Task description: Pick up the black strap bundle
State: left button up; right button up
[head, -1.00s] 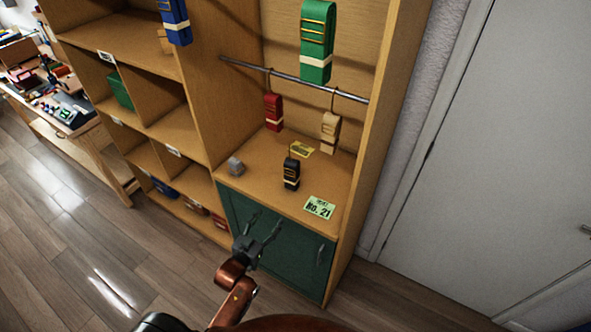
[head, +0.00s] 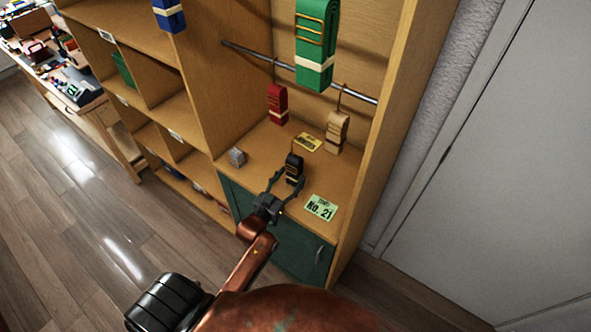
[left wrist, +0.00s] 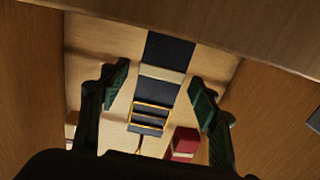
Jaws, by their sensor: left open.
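The black strap bundle (head: 294,168) stands on the wooden shelf, with a pale band around it and gold-coloured bars. In the left wrist view the bundle (left wrist: 155,100) lies between the two fingers, with a gap on each side. My left gripper (head: 287,181) is open at the bundle, its fingers on either side of it; I see no grip on it. The left gripper also shows in the left wrist view (left wrist: 160,92). My right gripper is not in view.
A red bundle (head: 277,104) and a beige bundle (head: 337,132) hang from the metal rod (head: 310,75). A grey block (head: 237,156) and a No. 21 card (head: 321,207) lie on the shelf. The right side panel (head: 385,130) bounds the compartment.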

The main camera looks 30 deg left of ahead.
pick_arm(q)
jog(key=shift+w, duration=1.4)
jog(key=c, duration=1.3)
jog(key=shift+c, duration=0.7)
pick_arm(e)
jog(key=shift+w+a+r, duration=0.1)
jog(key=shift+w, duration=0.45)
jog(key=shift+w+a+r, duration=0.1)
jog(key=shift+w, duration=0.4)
pick_arm(q)
jog(key=shift+r, duration=0.1)
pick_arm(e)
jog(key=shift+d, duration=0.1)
